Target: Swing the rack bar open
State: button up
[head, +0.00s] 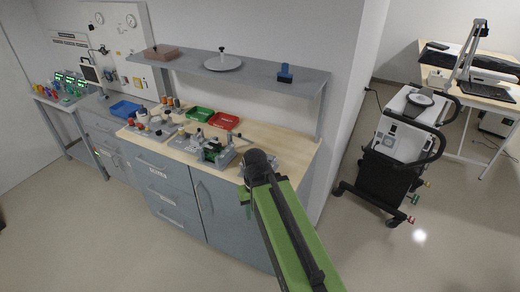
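I cannot make out for certain which part is the rack bar. A wheeled cart (400,145) with black curved handles stands on the floor at the right. Small red and green fittings (412,208) show low on its right side. My green arm (290,235) reaches up from the bottom of the head view. Its dark far end (260,160) is in front of the workbench's right part, well left of the cart. My gripper's fingers are mostly hidden by the arm, so their opening does not show.
The workbench (275,150) holds a green tray (199,114), a red tray (224,121) and small fixtures. A grey shelf (250,72) hangs above it. A wall end (350,110) separates bench and cart. A desk (480,92) stands behind the cart. Floor in front is clear.

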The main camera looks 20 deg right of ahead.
aim_at(239, 135)
jog(key=z, duration=0.2)
jog(key=k, duration=0.55)
jog(key=u, duration=1.1)
jog(key=i, duration=1.95)
jog(key=z, duration=0.4)
